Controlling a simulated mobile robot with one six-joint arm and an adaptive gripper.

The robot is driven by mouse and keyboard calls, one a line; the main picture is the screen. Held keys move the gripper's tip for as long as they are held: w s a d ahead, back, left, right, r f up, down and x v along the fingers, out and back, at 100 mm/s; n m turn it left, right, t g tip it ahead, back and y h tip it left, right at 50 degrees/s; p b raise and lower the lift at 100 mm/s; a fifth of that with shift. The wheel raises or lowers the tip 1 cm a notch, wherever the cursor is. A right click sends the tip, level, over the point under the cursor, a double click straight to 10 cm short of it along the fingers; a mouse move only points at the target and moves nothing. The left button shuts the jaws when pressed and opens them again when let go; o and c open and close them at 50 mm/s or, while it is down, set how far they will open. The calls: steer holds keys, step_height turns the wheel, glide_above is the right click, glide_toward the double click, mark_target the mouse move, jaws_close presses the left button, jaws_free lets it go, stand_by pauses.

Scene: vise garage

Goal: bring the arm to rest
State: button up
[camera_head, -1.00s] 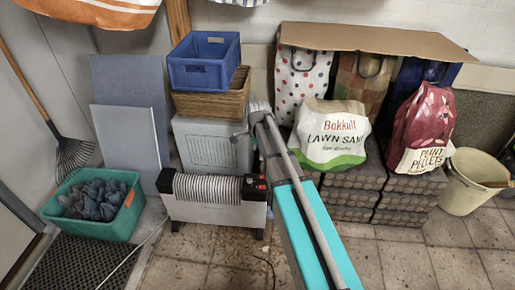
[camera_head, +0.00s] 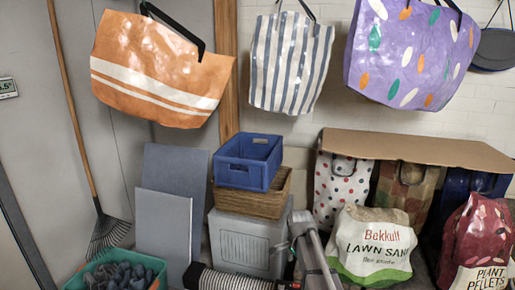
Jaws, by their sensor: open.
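An orange bag (camera_head: 160,75), a striped bag (camera_head: 290,65) and a purple bag (camera_head: 412,50) hang above. Below are a blue crate (camera_head: 248,160) on a wicker basket (camera_head: 252,193), a grey box (camera_head: 248,240), a lawn sand bag (camera_head: 370,245) and a plant pellets bag (camera_head: 478,240). A rake (camera_head: 108,230) leans left.

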steer(key=s+d+n, duration=0.3)
steer(key=s+n, duration=0.9)
steer(key=s, duration=0.4)
step_height(320, 180, up, 26)
steer(key=p, duration=2.5)
steer(key=shift+s+f+n, duration=0.25)
steer(key=shift+n, duration=0.05)
steer(key=shift+a, duration=0.1)
steer(key=shift+c, duration=1.2)
steer(key=shift+a, duration=0.1)
